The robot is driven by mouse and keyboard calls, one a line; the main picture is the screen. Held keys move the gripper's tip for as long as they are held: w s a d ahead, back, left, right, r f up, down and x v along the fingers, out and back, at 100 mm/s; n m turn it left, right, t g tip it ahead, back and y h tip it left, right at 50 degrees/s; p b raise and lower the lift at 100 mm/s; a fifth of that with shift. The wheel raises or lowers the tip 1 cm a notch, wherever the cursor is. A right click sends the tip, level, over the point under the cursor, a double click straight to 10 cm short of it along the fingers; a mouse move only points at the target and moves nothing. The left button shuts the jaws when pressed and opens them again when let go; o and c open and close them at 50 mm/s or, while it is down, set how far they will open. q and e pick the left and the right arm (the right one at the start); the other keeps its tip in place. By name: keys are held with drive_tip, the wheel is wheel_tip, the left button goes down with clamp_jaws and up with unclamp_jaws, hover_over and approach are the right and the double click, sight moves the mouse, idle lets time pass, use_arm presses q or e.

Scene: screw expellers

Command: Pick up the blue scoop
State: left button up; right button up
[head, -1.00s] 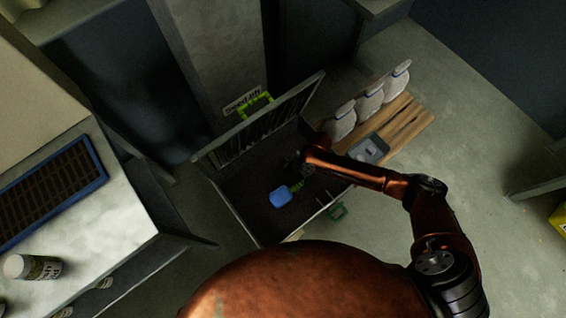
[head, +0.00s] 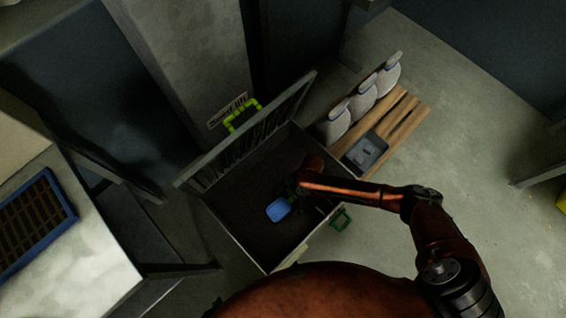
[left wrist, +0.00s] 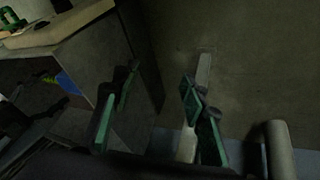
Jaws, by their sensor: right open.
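The blue scoop (head: 278,210) lies in the open, dark-filled bin (head: 225,232) in the head view. Its green handle is mostly hidden by my right gripper. My right gripper (head: 293,194) is open, over or at the handle end of the scoop; I cannot tell whether it touches. My left gripper (left wrist: 157,105) shows only in the left wrist view, with its green-padded fingers apart and nothing between them. A blue patch at the left of that view, likely the scoop (left wrist: 67,83), lies beyond a grey panel.
A table with a blue-framed grate (head: 35,222) is at left.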

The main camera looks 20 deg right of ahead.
sight(281, 209)
drive_tip(key=b+x, duration=0.2)
drive_tip(key=x, duration=0.1)
drive_tip(key=shift+f, duration=0.3)
drive_tip(key=shift+a+f+b, duration=0.25)
drive_tip(key=shift+f+b, duration=0.1)
drive_tip(key=shift+f, duration=0.15)
use_arm(q)
drive_tip(key=f, duration=0.1)
drive_tip(key=w+f+t, duration=0.1)
drive_tip(key=f, duration=0.1)
drive_tip(key=w+f+t, duration=0.1)
drive_tip(key=f, duration=0.1)
drive_tip(key=shift+d, duration=0.1)
drive_tip(key=shift+r, duration=0.1)
use_arm(e)
drive_tip(key=shift+r, duration=0.1)
drive_tip(key=shift+c, duration=0.2)
drive_tip(key=c, duration=1.3)
